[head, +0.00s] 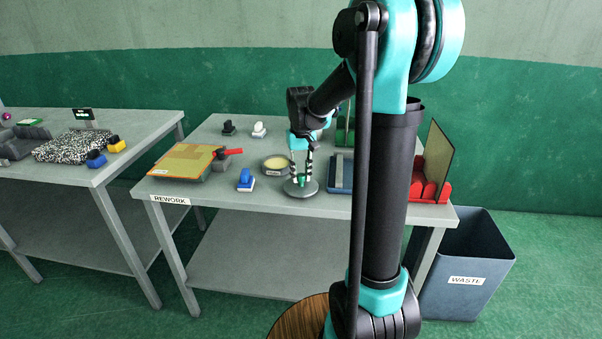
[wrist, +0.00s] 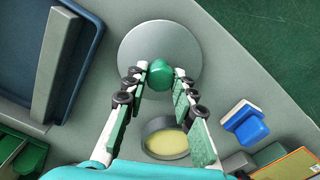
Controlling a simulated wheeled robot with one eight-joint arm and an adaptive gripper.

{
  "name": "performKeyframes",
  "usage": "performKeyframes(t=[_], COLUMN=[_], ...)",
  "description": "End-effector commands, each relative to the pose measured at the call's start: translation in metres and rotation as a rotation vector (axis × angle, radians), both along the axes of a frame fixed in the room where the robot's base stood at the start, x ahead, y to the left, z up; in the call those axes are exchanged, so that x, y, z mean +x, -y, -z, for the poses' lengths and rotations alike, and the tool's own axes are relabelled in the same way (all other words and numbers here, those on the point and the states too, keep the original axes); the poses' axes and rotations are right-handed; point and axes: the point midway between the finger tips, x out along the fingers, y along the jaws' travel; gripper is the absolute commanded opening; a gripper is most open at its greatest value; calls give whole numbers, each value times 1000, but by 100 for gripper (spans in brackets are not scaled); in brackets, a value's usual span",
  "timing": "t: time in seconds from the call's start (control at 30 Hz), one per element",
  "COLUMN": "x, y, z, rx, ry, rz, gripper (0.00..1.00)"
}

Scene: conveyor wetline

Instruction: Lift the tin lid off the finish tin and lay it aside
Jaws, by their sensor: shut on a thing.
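The finish tin (head: 275,166) stands open on the rework table, with pale yellow finish showing inside. It also shows in the wrist view (wrist: 165,140), below the gripper fingers. The tin lid (head: 301,189) is a grey disc with a green knob, to the right of the tin and near the table's front edge. In the wrist view the lid (wrist: 148,43) is apart from the tin. My gripper (head: 301,175) points down over the lid, and its fingertips (wrist: 160,75) are shut on the green knob. I cannot tell whether the lid touches the table.
A blue block (head: 245,180) stands left of the lid. A blue tray (head: 341,172) lies close on its right. A yellow panel (head: 184,160) and a red-handled tool (head: 228,153) are further left. A waste bin (head: 465,265) stands beside the table.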

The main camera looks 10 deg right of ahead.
Motion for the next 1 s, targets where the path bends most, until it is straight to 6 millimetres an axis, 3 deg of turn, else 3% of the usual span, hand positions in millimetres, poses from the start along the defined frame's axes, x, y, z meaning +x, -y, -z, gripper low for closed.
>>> performKeyframes(t=[0.37,0.4,0.6,1.0], x=[0,0,0,0], y=[0,0,0,0], z=[7,7,7,0], rx=[0,0,0,0], ry=[0,0,0,0], rz=[0,0,0,0], gripper=[0,27,50,50])
